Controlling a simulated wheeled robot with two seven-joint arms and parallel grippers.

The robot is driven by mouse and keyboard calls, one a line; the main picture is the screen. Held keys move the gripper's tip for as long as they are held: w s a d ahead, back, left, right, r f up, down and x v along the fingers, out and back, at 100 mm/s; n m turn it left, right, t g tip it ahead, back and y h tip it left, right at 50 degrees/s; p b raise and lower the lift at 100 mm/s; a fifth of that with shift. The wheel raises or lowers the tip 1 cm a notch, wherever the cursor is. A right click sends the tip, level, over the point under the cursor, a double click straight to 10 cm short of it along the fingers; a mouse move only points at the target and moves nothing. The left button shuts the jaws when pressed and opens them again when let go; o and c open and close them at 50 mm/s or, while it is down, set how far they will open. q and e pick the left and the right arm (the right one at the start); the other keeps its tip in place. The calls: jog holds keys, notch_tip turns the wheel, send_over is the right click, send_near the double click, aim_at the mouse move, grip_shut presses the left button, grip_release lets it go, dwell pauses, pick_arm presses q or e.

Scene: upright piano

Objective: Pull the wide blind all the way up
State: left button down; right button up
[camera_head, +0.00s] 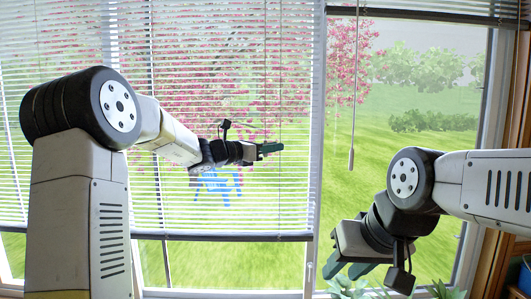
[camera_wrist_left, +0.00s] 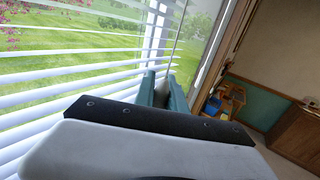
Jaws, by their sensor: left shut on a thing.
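The wide blind (camera_head: 205,90) hangs lowered over the left window, its slats spread and its bottom rail (camera_head: 230,237) near the lower part of the glass. My left gripper (camera_head: 270,148) is in front of the blind near its right side. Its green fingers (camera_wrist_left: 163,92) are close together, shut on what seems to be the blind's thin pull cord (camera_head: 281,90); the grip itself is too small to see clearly. My right gripper (camera_head: 347,268) is low at the right, pointing down, with its fingers apart and nothing visible between them.
A narrower blind (camera_head: 430,14) is raised at the top of the right window. A thin wand or cord (camera_head: 352,120) hangs there. Plants (camera_head: 350,289) stand below the right gripper. The wrist view shows a wooden cabinet (camera_wrist_left: 297,135) and colourful toys (camera_wrist_left: 217,103).

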pick_arm(q)
notch_tip(320, 180, down, 9)
jog(key=shift+f, duration=0.15)
dwell(0.4)
notch_tip(320, 180, down, 9)
dwell(0.5)
notch_tip(320, 180, down, 9)
dwell(0.6)
notch_tip(320, 180, down, 9)
dwell(0.5)
notch_tip(320, 180, down, 9)
dwell(0.6)
